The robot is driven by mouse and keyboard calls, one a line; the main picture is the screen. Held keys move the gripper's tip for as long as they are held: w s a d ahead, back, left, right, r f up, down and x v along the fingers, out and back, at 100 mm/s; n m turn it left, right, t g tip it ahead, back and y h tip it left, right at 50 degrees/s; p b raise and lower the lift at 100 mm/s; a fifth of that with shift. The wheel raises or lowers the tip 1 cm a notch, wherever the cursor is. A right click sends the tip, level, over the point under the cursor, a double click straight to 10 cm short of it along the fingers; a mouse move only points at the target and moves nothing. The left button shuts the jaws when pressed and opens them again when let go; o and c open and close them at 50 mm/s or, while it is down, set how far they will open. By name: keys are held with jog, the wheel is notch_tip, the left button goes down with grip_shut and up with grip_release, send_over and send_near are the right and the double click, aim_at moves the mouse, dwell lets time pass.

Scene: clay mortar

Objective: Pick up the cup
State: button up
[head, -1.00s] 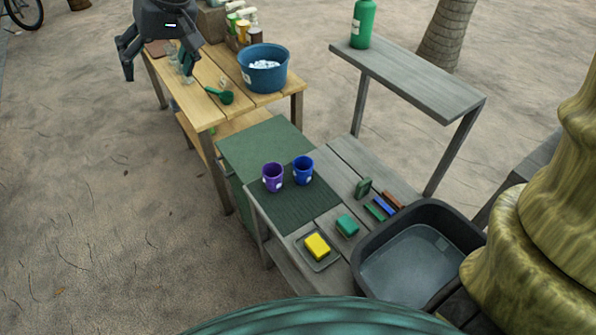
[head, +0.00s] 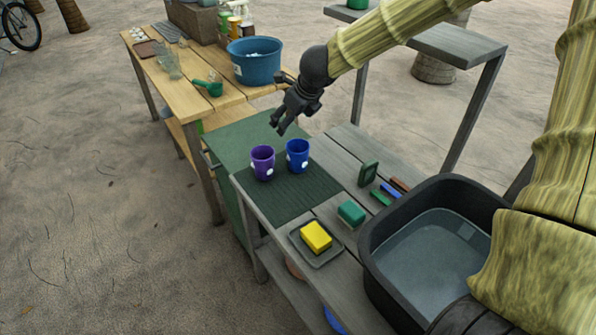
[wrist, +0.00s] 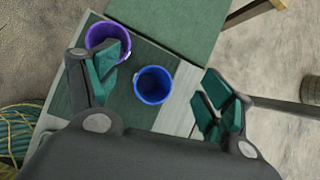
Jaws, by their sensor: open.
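A purple cup (head: 262,163) and a blue cup (head: 297,156) stand upright side by side on a dark green mat (head: 290,197) on the grey table. My gripper (head: 281,128) is above and just behind the cups in the head view, apart from both. In the wrist view, the open gripper (wrist: 160,92) has its fingers spread wide. The blue cup (wrist: 153,85) shows between them, its open mouth facing the camera. The purple cup (wrist: 108,43) is at upper left, partly hidden by the left finger. Nothing is held.
A yellow sponge (head: 316,236) on a tray and a green sponge (head: 351,212) lie nearer. A dark basin (head: 372,250) is at right. A blue tub (head: 254,66) and a green scoop (head: 211,88) are on the wooden table. A raised grey shelf (head: 455,42) stands behind.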

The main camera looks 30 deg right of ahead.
aim_at(298, 158)
jog(key=s+d+f+m+g+b, duration=0.1)
jog(key=s+d+f+m+g, duration=0.2)
jog(key=f, duration=0.4)
jog(key=shift+t, duration=0.6)
jog(key=shift+s+b+x, duration=0.15)
jog(key=shift+b+x, duration=0.3)
jog(key=shift+x, duration=2.05)
jog(key=shift+s+b+x, duration=0.1)
jog(key=shift+b+x, duration=0.35)
jog(key=shift+x, duration=2.05)
jog(key=shift+a+f, duration=0.1)
jog(key=shift+a, duration=0.1)
jog(key=c, duration=0.9)
